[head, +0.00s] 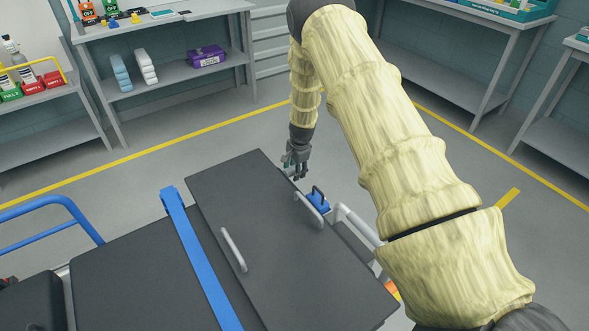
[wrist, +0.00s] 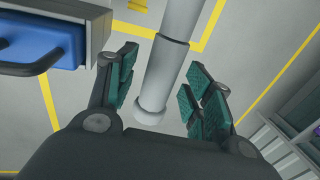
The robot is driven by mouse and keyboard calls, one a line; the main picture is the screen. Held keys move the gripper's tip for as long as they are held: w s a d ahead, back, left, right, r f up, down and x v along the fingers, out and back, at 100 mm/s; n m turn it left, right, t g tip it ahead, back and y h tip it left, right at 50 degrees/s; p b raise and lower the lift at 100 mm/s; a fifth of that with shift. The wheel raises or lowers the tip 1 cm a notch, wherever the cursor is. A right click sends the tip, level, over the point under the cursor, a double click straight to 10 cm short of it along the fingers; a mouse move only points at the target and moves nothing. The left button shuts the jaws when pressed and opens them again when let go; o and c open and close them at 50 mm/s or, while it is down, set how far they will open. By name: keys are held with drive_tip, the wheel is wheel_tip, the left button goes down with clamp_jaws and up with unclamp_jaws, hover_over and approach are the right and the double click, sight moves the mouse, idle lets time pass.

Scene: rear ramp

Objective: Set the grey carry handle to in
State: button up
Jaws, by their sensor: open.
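The grey carry handle (wrist: 164,82) is a round tube with a darker joint ring and a wider pale end in the wrist view. It runs from the top edge down between my gripper's fingers. My gripper (wrist: 163,76) is open, with green-padded fingers on either side of the tube and visible gaps to it. In the head view my gripper (head: 293,166) hangs at the far edge of a dark flat panel. A pale grey tube (head: 357,224) shows there beside the panel; I cannot tell whether it is the same handle.
A blue block with a dark grip (head: 318,201) sits close to my gripper; it also shows in the wrist view (wrist: 40,40). The dark panel (head: 270,240) carries two pale handles. Shelves (head: 175,80) stand at the back, with clear floor before them.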

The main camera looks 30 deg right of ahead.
drive_tip(key=shift+r, duration=0.15)
wheel_tip(320, 180, up, 12)
drive_tip(key=s, duration=0.2)
drive_tip(key=shift+s+f, duration=0.2)
drive_tip(key=shift+f, duration=0.05)
drive_tip(key=shift+d, duration=0.1)
